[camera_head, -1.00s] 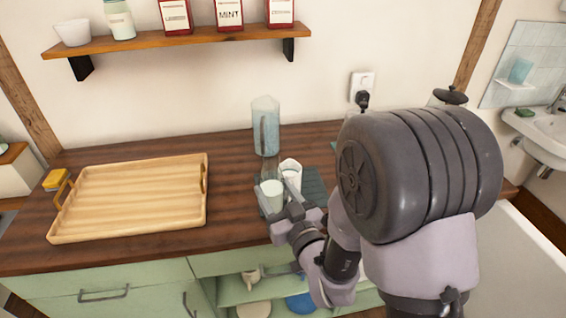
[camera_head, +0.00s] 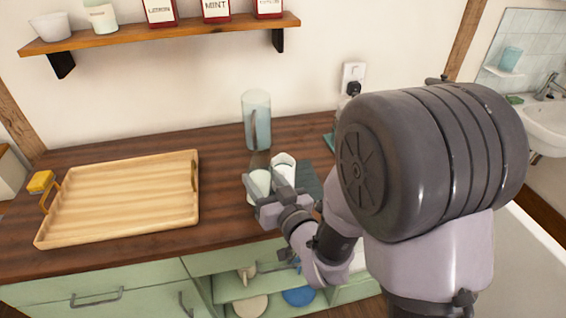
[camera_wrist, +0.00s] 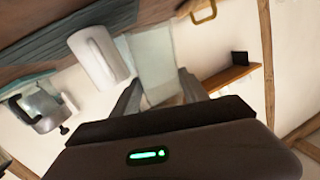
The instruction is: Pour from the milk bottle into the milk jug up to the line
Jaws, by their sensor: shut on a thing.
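My gripper (camera_head: 264,200) is shut on the milk bottle (camera_head: 260,183), a clear bottle with whitish contents, above the worktop. In the wrist view the bottle (camera_wrist: 152,60) stands between my two fingers (camera_wrist: 160,92). The white milk jug (camera_head: 285,165) is just right of the bottle and slightly behind it; its handle shows in the wrist view (camera_wrist: 97,57). The jug and bottle look close together; I cannot tell if they touch. The jug's inside, its line and any milk level are not visible. I see no stream of milk.
A dark mat (camera_head: 309,183) lies by the jug. A tall bluish pitcher (camera_head: 256,122) stands behind. A wooden tray (camera_head: 120,205) and yellow sponge (camera_head: 40,181) are at left. A kettle (camera_wrist: 42,108) shows in the wrist view. A shelf (camera_head: 160,38) hangs above.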

